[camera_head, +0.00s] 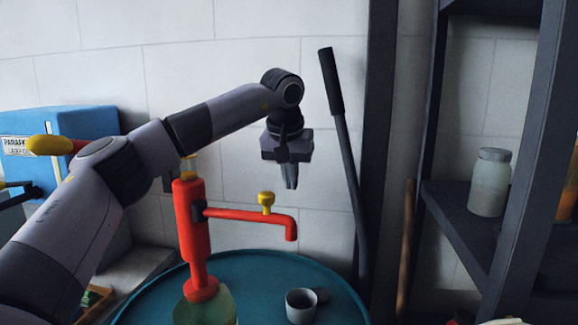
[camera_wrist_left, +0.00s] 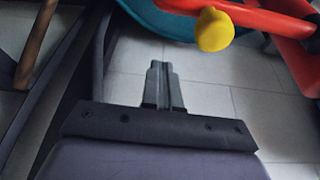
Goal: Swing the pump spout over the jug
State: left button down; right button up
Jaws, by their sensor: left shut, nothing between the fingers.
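The red pump (camera_head: 195,235) stands upright on the teal drum (camera_head: 255,265). Its red spout (camera_head: 245,214) points right and bends down at the tip, with a yellow knob (camera_head: 267,200) on top. A small grey jug (camera_head: 300,305) stands on the drum, below and nearer than the spout tip. My left gripper (camera_head: 290,183) points down above and a little right of the yellow knob, apart from it, shut and empty. In the left wrist view, the shut fingers (camera_wrist_left: 163,85) show with the yellow knob (camera_wrist_left: 214,29) and red spout (camera_wrist_left: 235,12) beyond them. My right gripper is not in view.
A blue box (camera_head: 85,125) stands at the left against the white block wall. A long dark lever (camera_head: 345,150) leans right of the gripper. A dark shelf (camera_head: 465,220) with a glass jar (camera_head: 490,183) is at the right. A wooden handle (camera_head: 406,240) stands beside it.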

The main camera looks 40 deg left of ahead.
pick_arm(q)
jog(key=shift+s+d+f, duration=0.15)
jog(key=shift+s+f, duration=0.2)
jog(key=shift+f, duration=0.45)
jog(key=shift+s+d+f, duration=0.2)
jog(key=shift+s+f, duration=0.2)
jog(key=shift+f, duration=0.45)
jog(key=shift+s+d+f, duration=0.15)
jog(key=shift+s+f, duration=0.2)
jog(key=shift+f, duration=0.45)
